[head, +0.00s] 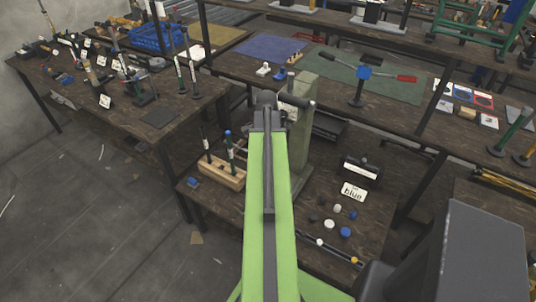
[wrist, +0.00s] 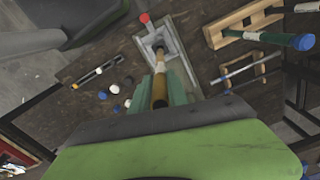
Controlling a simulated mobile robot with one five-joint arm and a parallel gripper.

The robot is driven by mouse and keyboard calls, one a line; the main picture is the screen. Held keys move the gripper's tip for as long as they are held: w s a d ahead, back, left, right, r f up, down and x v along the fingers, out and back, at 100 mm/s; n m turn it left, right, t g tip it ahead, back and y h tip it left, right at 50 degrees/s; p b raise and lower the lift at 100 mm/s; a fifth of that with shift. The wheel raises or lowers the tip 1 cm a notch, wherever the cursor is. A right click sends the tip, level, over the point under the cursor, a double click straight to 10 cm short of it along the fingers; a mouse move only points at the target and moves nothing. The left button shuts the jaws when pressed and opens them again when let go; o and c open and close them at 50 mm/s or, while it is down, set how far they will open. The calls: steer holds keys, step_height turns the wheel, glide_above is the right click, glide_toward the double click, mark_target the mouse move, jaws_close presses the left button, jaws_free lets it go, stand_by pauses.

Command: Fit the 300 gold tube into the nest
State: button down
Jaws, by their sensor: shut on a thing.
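My gripper (wrist: 160,104) is shut on the gold tube (wrist: 160,90), which points away from it in the wrist view. The tube's far end appears over the pale base plate (wrist: 179,58) of a press; I cannot tell whether it touches the nest there. In the head view my gripper (head: 268,118) is dark, at the end of my green arm, beside the grey-green press column (head: 302,115). The arm hides the tube and the nest in that view. A red knob (wrist: 143,18) shows beside the plate.
A wooden rack (head: 222,172) with upright tubes stands left of the press. A card reading "blue" (head: 352,191), a dark holder (head: 360,168) and several white and blue caps (head: 345,232) lie to the right. Other benches stand behind and left. The floor at left is open.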

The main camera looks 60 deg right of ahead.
steer(key=shift+f+b, duration=1.35)
steer(key=shift+f, duration=0.65)
steer(key=shift+f+b, duration=0.3)
steer(key=shift+b, duration=0.2)
steer(key=shift+f+b, duration=2.4)
steer(key=c, duration=1.2)
jaws_free()
steer(key=shift+r, duration=0.15)
step_height(320, 180, up, 12)
steer(key=p, duration=1.2)
